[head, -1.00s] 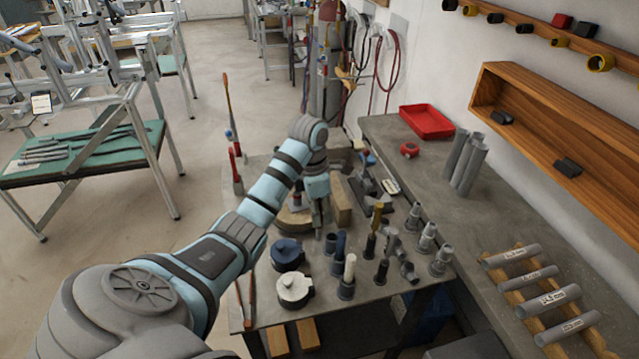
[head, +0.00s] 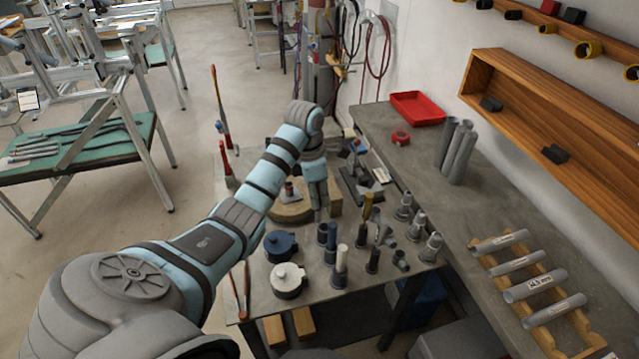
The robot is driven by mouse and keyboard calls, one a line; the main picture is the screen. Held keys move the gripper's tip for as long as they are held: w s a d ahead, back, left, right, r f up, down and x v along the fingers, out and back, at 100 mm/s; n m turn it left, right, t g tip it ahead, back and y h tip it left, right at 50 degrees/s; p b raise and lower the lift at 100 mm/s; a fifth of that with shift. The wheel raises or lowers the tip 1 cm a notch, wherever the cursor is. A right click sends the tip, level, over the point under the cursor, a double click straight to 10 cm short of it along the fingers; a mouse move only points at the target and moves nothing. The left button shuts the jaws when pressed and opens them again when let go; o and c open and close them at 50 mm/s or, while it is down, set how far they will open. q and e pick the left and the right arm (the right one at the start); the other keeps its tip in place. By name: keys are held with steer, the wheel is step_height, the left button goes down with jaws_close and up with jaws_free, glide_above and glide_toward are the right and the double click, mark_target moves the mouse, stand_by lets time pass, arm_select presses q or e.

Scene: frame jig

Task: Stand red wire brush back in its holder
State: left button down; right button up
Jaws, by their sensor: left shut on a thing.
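My left gripper (head: 317,208) points down over the grey table (head: 262,303), just behind a group of dark cup-like holders. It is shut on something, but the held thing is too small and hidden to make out. I cannot pick out the red wire brush with certainty. A short dark open holder (head: 323,231) stands close in front of the gripper, apart from it. My right gripper is not in view.
A blue-lidded pot (head: 280,246) and a white-lidded pot (head: 288,281) stand left of the holders. Grey pipe fittings (head: 431,248) stand to the right. A red tray (head: 418,108) sits on the side bench.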

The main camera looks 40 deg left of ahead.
arm_select(q)
steer(key=w+f+b, duration=0.1)
steer(key=f, duration=0.1)
steer(key=w+f+b, duration=0.2)
steer(key=shift+f, duration=0.2)
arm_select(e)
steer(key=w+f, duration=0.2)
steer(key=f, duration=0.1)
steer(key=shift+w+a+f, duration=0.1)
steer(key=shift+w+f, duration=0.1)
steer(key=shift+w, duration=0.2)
arm_select(q)
steer(key=shift+f+b, duration=0.1)
steer(key=shift+b, duration=0.2)
steer(key=shift+f+b, duration=0.8)
steer(key=shift+f, duration=0.35)
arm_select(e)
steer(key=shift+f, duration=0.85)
arm_select(q)
steer(key=shift+f+b, duration=0.65)
steer(key=shift+f, duration=0.3)
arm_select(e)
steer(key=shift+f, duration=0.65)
